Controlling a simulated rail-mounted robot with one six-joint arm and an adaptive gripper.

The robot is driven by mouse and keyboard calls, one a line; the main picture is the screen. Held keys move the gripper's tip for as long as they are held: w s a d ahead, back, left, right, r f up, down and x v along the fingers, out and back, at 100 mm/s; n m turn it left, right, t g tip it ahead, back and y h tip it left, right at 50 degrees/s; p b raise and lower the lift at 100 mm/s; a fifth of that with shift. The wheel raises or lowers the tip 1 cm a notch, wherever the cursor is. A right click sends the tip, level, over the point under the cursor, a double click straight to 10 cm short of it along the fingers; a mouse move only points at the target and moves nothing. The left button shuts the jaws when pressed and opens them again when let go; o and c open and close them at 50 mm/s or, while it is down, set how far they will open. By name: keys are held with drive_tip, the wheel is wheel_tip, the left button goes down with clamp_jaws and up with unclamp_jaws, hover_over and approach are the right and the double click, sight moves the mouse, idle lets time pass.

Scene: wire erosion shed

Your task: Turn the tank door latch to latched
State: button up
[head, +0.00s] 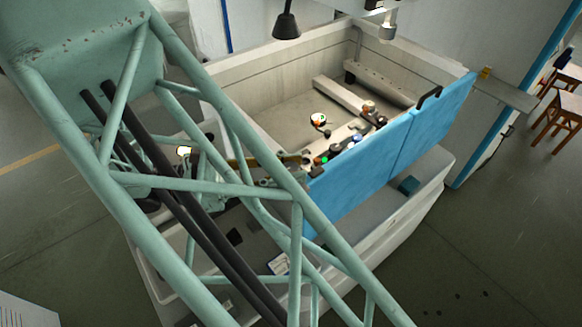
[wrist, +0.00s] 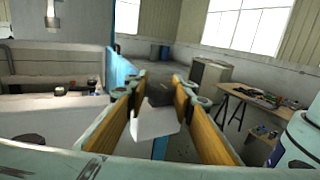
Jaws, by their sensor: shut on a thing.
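The blue tank door (head: 365,155) stands along the near right side of the pale tank (head: 300,55). A black handle (head: 428,97) sits on its top edge. My gripper (head: 298,162) is at the door's left end, partly behind my arm's truss. In the wrist view, my gripper (wrist: 158,95) has its two yellow-padded fingers on either side of a pale grey block (wrist: 155,122) and is shut on it. I cannot tell for sure whether this block is the latch handle. The blue door (wrist: 121,72) shows just left of the fingers. The latch's angle cannot be read.
Small parts (head: 345,142) lie in the tank behind the door. A shelf (head: 505,93) juts out at the right. In the wrist view, a bench with tools (wrist: 255,97) stands at the right. Floor is clear at front right.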

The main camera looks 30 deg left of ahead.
drive_tip(key=shift+n+t+y, duration=0.4)
drive_tip(key=shift+t, duration=0.1)
drive_tip(key=n+t+y+b, duration=0.1)
drive_tip(key=n+t+y, duration=0.2)
drive_tip(key=n+y, duration=0.1)
drive_tip(key=shift+f+t+y, duration=0.1)
drive_tip(key=shift+t+y, duration=0.3)
drive_tip(key=shift+y, duration=0.3)
drive_tip(key=shift+n+t+y+b, duration=0.55)
drive_tip(key=shift+n+y, duration=0.65)
drive_tip(key=shift+y, duration=0.4)
drive_tip(key=shift+n+y, duration=0.4)
drive_tip(key=shift+y, duration=0.2)
drive_tip(key=shift+r+n+t+y+p, duration=0.25)
drive_tip(key=shift+n+y+p, duration=0.55)
drive_tip(key=shift+y+p, duration=0.9)
drive_tip(key=shift+f+n+y+p, duration=0.1)
drive_tip(key=shift+n+y+p, duration=0.7)
drive_tip(key=shift+p, duration=3.3)
drive_tip(key=o, duration=0.8)
drive_tip(key=shift+o, duration=0.2)
